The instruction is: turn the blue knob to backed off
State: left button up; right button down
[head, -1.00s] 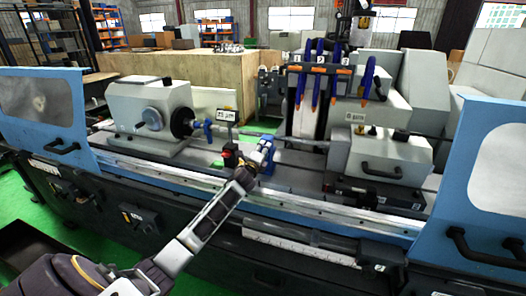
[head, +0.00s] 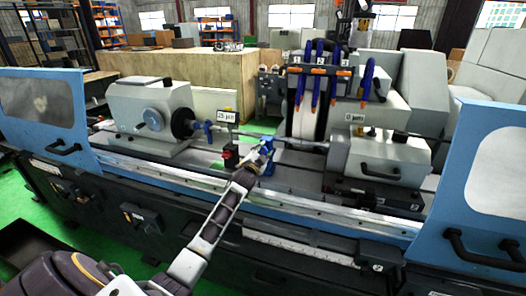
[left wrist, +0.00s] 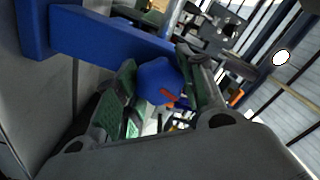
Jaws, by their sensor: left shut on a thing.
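The blue knob (left wrist: 158,82) with a red mark on its face shows in the left wrist view, between the two green-padded fingers. My left gripper (left wrist: 160,92) is shut on it. A blue bar (left wrist: 110,36) runs beside the knob in that view. In the head view my left gripper (head: 263,152) is at the blue fixture (head: 269,167) on the grinder's bed, near the middle. The knob itself is mostly hidden there by the gripper. My right gripper is not in view.
The grey workhead (head: 150,112) stands to the left and the footstock housing (head: 385,158) to the right. A small sign (head: 226,116) and a red-topped black block (head: 231,157) are close left of my gripper. Blue hoses (head: 313,75) hang behind.

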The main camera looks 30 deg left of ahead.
pick_arm(q)
jog(key=shift+f+n+p, duration=0.1)
jog(key=shift+n+p, duration=0.25)
jog(key=shift+n, duration=1.35)
jog(key=o, duration=1)
jog(key=shift+o, duration=0.2)
jog(key=v, duration=1.2)
jog(key=shift+s, duration=0.1)
